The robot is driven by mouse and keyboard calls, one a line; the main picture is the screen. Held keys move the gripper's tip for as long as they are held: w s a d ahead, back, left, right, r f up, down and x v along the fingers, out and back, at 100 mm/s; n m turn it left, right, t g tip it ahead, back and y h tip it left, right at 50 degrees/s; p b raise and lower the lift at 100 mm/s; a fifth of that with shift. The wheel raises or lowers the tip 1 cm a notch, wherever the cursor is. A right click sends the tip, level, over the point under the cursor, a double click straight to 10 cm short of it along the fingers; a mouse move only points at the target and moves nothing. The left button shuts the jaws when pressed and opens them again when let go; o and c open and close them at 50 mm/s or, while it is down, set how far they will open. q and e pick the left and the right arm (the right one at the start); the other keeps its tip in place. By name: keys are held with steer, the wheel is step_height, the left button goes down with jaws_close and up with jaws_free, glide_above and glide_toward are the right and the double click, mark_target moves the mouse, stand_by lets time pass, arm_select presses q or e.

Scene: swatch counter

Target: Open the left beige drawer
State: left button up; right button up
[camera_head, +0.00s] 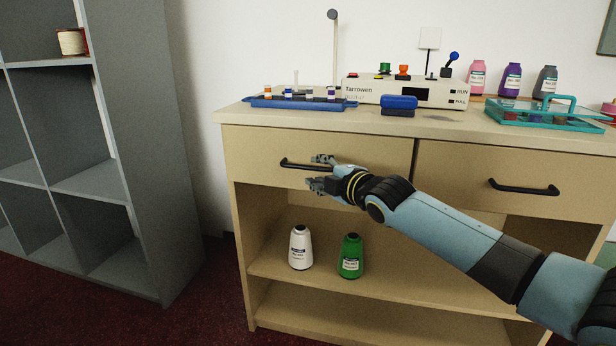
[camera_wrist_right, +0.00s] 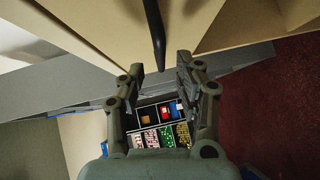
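The left beige drawer (camera_head: 250,150) is in the cabinet under the counter top, left of the other drawer. It looks shut, its front flush with the cabinet. Its dark bar handle (camera_head: 295,163) runs sideways; its right part is hidden behind my right gripper. My right gripper (camera_head: 316,171) is open at the handle, one finger above and one below. In the right wrist view, the handle (camera_wrist_right: 155,30) reaches down to between the spread fingertips of the right gripper (camera_wrist_right: 159,77); I see no finger closed on it. My left gripper is not in view.
The right drawer (camera_head: 470,180) is shut. On the counter stand a blue tray (camera_head: 265,101), a Tarrowen device (camera_head: 365,92), several bottles and a teal rack (camera_head: 500,115). White (camera_head: 300,248) and green (camera_head: 350,257) spools stand on the shelf below. A grey shelf unit (camera_head: 165,180) stands left.

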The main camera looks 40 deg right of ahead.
mark_target(310, 168)
steer(key=w+b, duration=0.1)
steer(key=w, duration=0.1)
steer(key=w+f+b, duration=0.1)
steer(key=w, duration=0.1)
steer(key=shift+d, duration=0.2)
steer(key=shift+w+r, duration=0.1)
steer(key=shift+w, duration=0.3)
steer(key=shift+c, duration=0.2)
jaws_close()
